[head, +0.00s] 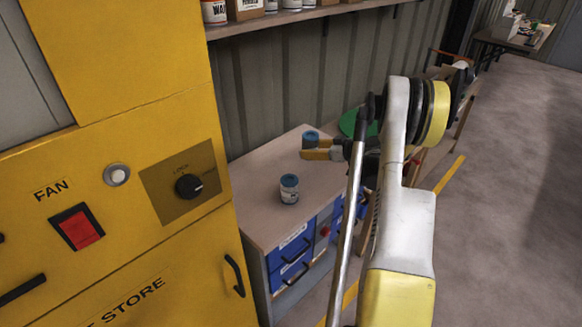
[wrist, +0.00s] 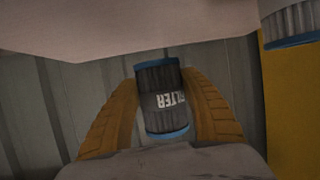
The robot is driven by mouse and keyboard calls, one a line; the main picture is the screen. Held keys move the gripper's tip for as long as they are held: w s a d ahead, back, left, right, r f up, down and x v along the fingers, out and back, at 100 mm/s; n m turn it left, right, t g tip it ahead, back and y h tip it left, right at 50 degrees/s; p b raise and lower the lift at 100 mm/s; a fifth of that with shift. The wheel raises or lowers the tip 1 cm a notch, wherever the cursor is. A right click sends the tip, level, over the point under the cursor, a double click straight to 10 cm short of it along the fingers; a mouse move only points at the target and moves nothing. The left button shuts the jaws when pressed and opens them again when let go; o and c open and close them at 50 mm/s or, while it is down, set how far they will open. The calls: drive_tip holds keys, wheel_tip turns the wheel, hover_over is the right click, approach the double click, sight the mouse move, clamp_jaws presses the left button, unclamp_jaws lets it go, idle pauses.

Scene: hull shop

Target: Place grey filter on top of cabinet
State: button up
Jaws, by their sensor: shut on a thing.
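My gripper (head: 308,150) is shut on a dark grey filter (wrist: 163,98) with blue ends and upside-down lettering in the wrist view. The fingers (wrist: 160,112) are on both sides of it. In the head view the held filter's blue end (head: 310,136) shows at the far edge of a low cabinet's wooden top (head: 262,190). I cannot tell whether it touches the top. The bare top also shows in the wrist view (wrist: 120,25). A second, lighter filter with blue ends (head: 289,188) stands upright nearer on that top; a similar one is cut off in the wrist view (wrist: 290,25).
A tall yellow unit (head: 120,200) with a fan switch and a knob stands close on the left. A shelf (head: 290,20) with cans is on the corrugated wall above. A green round thing (head: 350,122) lies behind my gripper. Open floor (head: 510,190) is at right.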

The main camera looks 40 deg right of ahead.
drive_tip(key=b, duration=0.2)
hover_over(295, 167)
wheel_tip(295, 167, down, 4)
drive_tip(key=shift+s+f, duration=0.1)
wheel_tip(295, 167, down, 4)
drive_tip(key=shift+r+b, duration=0.1)
drive_tip(key=shift+b, duration=1)
drive_tip(key=shift+r, duration=0.15)
drive_tip(key=o, duration=1.2)
drive_tip(key=shift+f, duration=0.2)
drive_tip(key=shift+r, duration=0.25)
drive_tip(key=p+v, duration=0.4)
drive_tip(key=v, duration=0.8)
